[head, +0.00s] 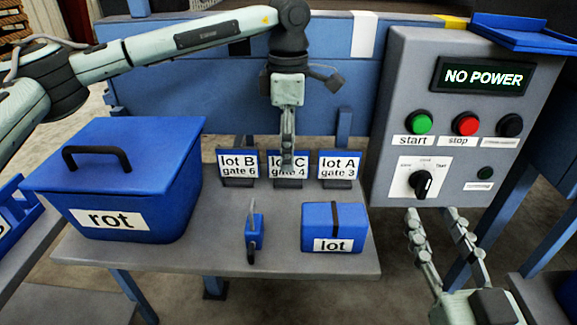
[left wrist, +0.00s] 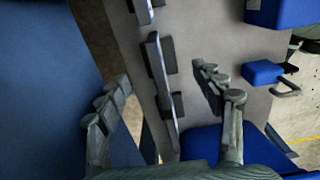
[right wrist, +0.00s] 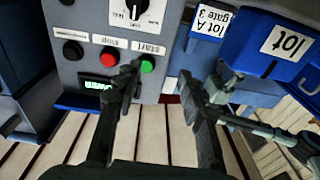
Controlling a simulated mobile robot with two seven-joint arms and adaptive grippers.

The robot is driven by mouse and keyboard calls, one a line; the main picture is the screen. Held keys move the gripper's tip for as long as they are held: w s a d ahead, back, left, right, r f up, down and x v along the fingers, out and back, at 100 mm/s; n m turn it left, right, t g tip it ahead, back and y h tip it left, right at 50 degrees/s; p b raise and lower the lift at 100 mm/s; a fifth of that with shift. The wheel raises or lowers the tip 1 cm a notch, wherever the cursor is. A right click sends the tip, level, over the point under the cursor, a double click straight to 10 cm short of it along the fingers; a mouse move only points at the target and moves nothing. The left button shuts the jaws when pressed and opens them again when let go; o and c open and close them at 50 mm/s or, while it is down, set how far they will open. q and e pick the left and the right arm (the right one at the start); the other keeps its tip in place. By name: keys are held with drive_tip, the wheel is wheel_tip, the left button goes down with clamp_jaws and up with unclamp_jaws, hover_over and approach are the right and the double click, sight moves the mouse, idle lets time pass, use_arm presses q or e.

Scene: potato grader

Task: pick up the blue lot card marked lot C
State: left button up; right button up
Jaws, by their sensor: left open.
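The blue lot C card (head: 300,163), with a white "lot C gate 4" label, stands upright in a dark holder between two similar cards on the grey table. My left gripper (head: 287,160) hangs pointing down in front of it and hides the middle of its label. In the left wrist view the cards (left wrist: 158,60) show edge-on between the spread fingers of this gripper (left wrist: 172,95), which is open and empty. Whether a finger touches the card cannot be told. My right gripper (head: 432,222) is open and empty below the control panel; its fingers also show apart in the right wrist view (right wrist: 160,80).
The lot B card (head: 237,163) stands left and the lot A card (head: 339,164) right, both close by. A blue rot bin (head: 165,200), a small blue tool (head: 255,225) and a blue lot box (head: 335,240) share the table. The control panel (head: 455,110) reads NO POWER.

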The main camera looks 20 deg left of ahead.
sight(288, 176)
use_arm(q)
wheel_tip(288, 176, down, 5)
drive_tip(key=shift+f, duration=0.2)
use_arm(e)
drive_tip(key=shift+s+a+r+t+y, duration=0.2)
drive_tip(key=shift+r+t, duration=0.1)
drive_tip(key=shift+r, duration=0.3)
drive_tip(key=shift+s+a+r+t+y, duration=0.1)
drive_tip(key=shift+a+r+t+y, duration=0.15)
drive_tip(key=shift+r, duration=0.35)
use_arm(q)
drive_tip(key=shift+c, duration=0.3)
drive_tip(key=c, duration=1.2)
